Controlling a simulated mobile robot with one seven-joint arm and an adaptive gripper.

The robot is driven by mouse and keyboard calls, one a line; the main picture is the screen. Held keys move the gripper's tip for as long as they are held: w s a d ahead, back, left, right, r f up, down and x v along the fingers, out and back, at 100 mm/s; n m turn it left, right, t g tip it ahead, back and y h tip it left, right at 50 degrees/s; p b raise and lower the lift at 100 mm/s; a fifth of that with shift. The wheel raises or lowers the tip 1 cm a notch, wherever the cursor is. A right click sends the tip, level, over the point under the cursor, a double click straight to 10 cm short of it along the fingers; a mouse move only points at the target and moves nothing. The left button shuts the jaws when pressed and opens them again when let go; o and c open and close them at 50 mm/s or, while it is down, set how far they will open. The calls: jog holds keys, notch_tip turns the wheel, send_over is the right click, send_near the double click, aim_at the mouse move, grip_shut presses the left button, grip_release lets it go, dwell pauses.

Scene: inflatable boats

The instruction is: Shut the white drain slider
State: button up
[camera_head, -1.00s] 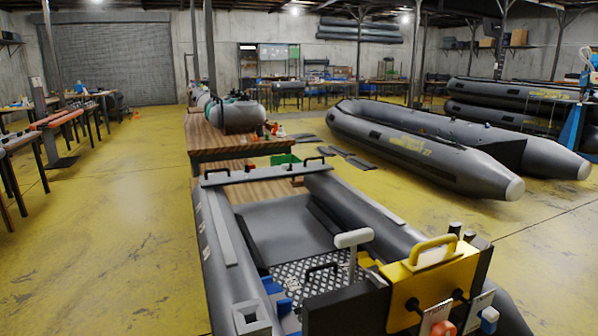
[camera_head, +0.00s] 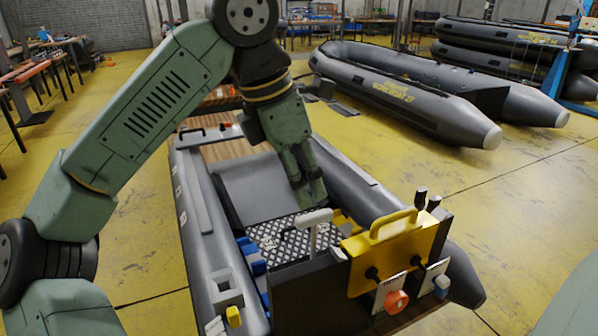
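A white T-shaped handle (camera_head: 314,222), which looks like the drain slider, stands up at the inner side of the grey boat's (camera_head: 196,222) dark transom board (camera_head: 305,296). My gripper (camera_head: 308,198) points down over the boat's floor, just behind and above the handle in the picture. Its green fingers look close together, with nothing visible between them. I cannot tell whether they touch the handle or how far apart the tips are. The slider's lower end and track are hidden behind the transom.
A yellow clamp plate with a loop handle (camera_head: 384,252) sits on the transom, right of the white handle.

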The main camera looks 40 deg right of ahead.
aim_at(313, 215)
jog(key=b+x, duration=0.6)
jog(key=x, duration=0.3)
jog(key=shift+f, duration=0.1)
jog(key=shift+c, duration=0.5)
grip_shut()
